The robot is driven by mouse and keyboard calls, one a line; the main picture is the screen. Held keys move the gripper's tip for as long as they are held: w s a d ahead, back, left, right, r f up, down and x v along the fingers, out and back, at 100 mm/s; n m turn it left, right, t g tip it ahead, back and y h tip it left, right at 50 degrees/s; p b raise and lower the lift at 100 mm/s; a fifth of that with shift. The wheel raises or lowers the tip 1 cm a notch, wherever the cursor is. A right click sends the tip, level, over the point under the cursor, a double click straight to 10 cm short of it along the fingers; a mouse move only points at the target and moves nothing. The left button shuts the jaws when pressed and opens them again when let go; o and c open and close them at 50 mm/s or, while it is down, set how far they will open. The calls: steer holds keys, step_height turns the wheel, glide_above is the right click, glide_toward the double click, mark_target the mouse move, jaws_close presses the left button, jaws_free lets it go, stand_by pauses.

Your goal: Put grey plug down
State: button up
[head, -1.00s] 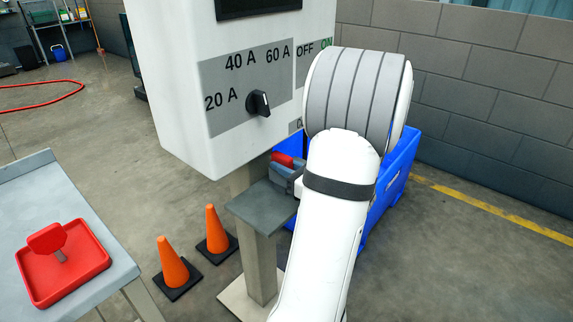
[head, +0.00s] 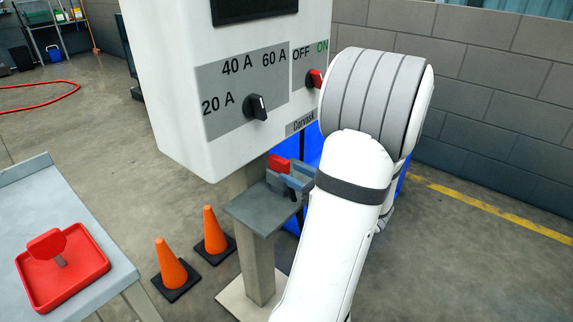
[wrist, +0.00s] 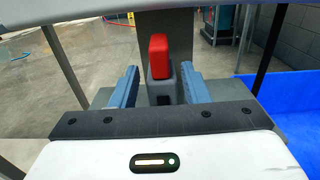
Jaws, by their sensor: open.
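The grey plug (wrist: 160,90) has a grey body with a red top. In the wrist view it stands upright between my fingers with a gap on each side. My gripper (wrist: 159,76) is open around it. In the head view the red top of the plug (head: 279,163) shows at the small grey shelf (head: 252,215) under the white cabinet. My gripper (head: 289,177) is at the shelf's far right side there, and its fingers hide most of the plug's body.
The white cabinet (head: 180,120) with a black dial (head: 256,107) and a red switch (head: 315,79) hangs over the shelf. Two orange cones (head: 171,264) stand left of its post. A red tray (head: 85,275) lies on a table at left. A blue bin (wrist: 280,105) is beside the shelf.

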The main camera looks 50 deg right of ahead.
steer(key=s+p, duration=0.1)
steer(key=s, duration=0.6)
steer(key=shift+d, duration=0.3)
steer(key=shift+s, duration=0.1)
